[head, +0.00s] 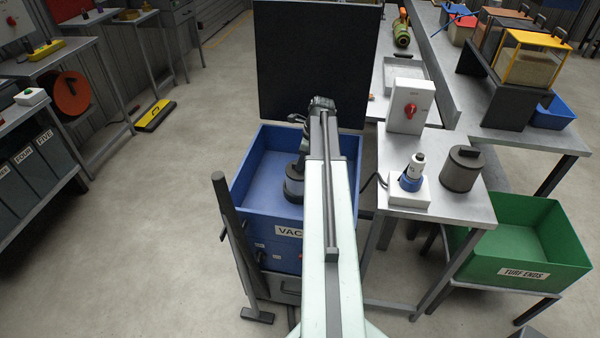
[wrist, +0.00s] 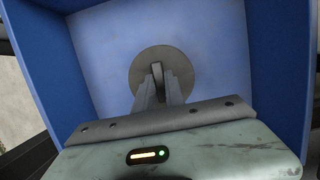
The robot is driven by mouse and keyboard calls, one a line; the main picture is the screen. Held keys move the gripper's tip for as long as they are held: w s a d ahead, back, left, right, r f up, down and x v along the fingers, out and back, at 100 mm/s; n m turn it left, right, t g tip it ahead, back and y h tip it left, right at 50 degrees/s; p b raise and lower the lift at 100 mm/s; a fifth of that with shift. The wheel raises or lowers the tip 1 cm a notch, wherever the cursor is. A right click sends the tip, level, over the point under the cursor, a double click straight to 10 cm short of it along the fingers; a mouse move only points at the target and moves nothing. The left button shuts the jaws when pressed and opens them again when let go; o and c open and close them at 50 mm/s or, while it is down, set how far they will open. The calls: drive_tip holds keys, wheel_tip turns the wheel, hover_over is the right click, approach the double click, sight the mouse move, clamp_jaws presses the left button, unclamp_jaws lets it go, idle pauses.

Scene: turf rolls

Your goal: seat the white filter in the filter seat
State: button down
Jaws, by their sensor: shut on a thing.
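My gripper (wrist: 157,82) is shut on the upright fin handle of a round grey filter-like piece (wrist: 140,66). In the head view this dark grey cylinder (head: 293,188) is inside the blue vacuum box (head: 243,188). I cannot tell whether it rests on the box floor or hangs just above it. No filter seat shows apart from it. A white cylinder (head: 418,161) with a blue collar stands on a white block on the right bench. I cannot tell if it is the white filter. A grey canister (head: 461,170) with a dark handle stands beside it.
A black panel (head: 316,55) stands upright behind the blue box. A white switch box (head: 410,105) with a red knob is on the right bench. A green bin (head: 536,235) is at the lower right. Open floor (head: 150,240) lies to the left.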

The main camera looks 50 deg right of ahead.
drive_tip(key=shift+f, duration=0.9)
drive_tip(key=shift+r, duration=0.25)
drive_tip(key=shift+f, duration=0.25)
drive_tip(key=c, duration=1.4)
unclamp_jaws()
drive_tip(key=shift+r, duration=0.1)
drive_tip(key=p+v, duration=1.1)
drive_tip(key=v, duration=0.1)
drive_tip(key=shift+r+p, duration=0.25)
drive_tip(key=shift+p, duration=0.1)
drive_tip(key=shift+w, duration=0.1)
